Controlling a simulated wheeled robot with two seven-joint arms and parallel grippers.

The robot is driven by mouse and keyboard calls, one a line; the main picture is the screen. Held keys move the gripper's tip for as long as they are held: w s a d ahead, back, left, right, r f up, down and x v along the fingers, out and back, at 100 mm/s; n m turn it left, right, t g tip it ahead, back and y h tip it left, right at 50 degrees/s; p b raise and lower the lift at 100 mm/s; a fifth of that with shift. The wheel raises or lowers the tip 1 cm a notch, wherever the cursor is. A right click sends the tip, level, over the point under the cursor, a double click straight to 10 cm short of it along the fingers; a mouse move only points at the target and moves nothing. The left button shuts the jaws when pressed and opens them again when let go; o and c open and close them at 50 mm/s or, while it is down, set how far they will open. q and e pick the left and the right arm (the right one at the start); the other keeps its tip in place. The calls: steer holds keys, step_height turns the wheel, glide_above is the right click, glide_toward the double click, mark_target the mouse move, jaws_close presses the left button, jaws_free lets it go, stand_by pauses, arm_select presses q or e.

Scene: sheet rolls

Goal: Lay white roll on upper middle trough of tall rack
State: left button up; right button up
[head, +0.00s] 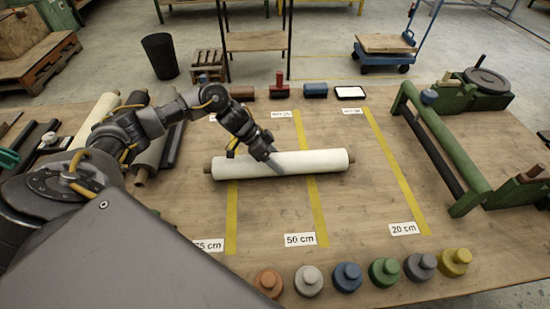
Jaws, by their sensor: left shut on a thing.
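The white roll (318,162) lies crosswise near the middle of the wooden table, over the yellow tape lines, with a brown core end showing at its left and right. My right gripper is not in view. No rack with troughs can be made out for certain.
More rolls and dark bars (150,150) lie at the left, partly behind my left arm. A green roller frame (450,150) stands at the right. Several colored knobbed weights (347,278) line the front edge. A stamp and blocks (315,90) sit along the back edge.

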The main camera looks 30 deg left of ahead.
arm_select(q)
steer(key=shift+w, duration=0.1)
steer(key=o, duration=1.3)
steer(key=shift+f, duration=0.15)
steer(key=o, duration=0.4)
steer(key=shift+a+r, duration=0.1)
steer(key=shift+r, duration=0.2)
steer(key=b+v, duration=0.2)
steer(key=v, duration=0.8)
steer(key=shift+a+r, duration=0.15)
steer(key=shift+r, duration=0.05)
steer(key=shift+s+a+r, duration=0.35)
steer(key=shift+r, duration=0.15)
